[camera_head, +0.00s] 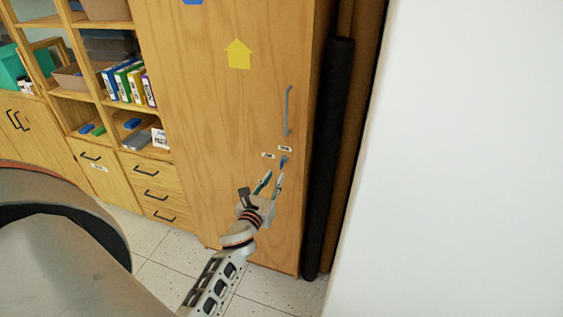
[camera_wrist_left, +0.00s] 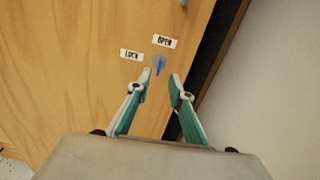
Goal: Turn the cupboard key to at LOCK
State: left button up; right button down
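The wooden cupboard (camera_head: 225,120) stands in the middle of the head view. A small blue key (camera_wrist_left: 159,66) sits in its door below the OPEN label (camera_wrist_left: 165,41), with the LOCK label (camera_wrist_left: 131,55) to its upper left. In the head view the key (camera_head: 284,161) is a small blue spot near the fingertips. My left gripper (camera_wrist_left: 160,76) is open, with its fingertips on either side of the key's lower part in the wrist view. I cannot tell whether they touch it. My right gripper is not in view.
A grey door handle (camera_head: 287,110) is above the key. A dark rolled tube (camera_head: 328,160) stands close to the cupboard's right side, by a white wall (camera_head: 450,160). Shelves with books (camera_head: 128,85) and drawers (camera_head: 155,192) are at the left.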

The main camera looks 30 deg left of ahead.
aim_at(282, 164)
pick_arm(q)
jog(key=x, duration=0.8)
jog(key=shift+a+r, duration=0.1)
jog(key=shift+a, duration=0.05)
grip_shut()
